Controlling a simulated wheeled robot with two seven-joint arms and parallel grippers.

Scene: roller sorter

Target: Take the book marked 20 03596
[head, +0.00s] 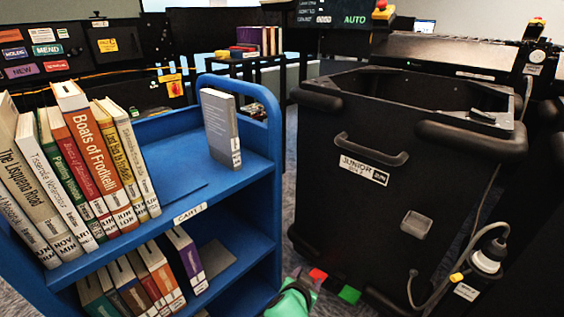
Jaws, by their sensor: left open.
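The mark 20 03596 cannot be read on any book in the head view. A grey book (217,122) stands upright alone near the right end of the blue cart's (262,180) top shelf, a small label low on its spine. Several books, among them the orange-brown "Boats of Frodkelli" (92,145), lean in a row at the left of that shelf. My left gripper (333,284) is low at the bottom centre, right of the cart and in front of the black bin. It is open, with nothing seen between its fingertips, and is apart from the books. My right gripper is out of view.
A black "JUNIOR" bin (330,215) with a handle stands close right of the cart. A white bottle-like device (488,258) and cable hang at its right.

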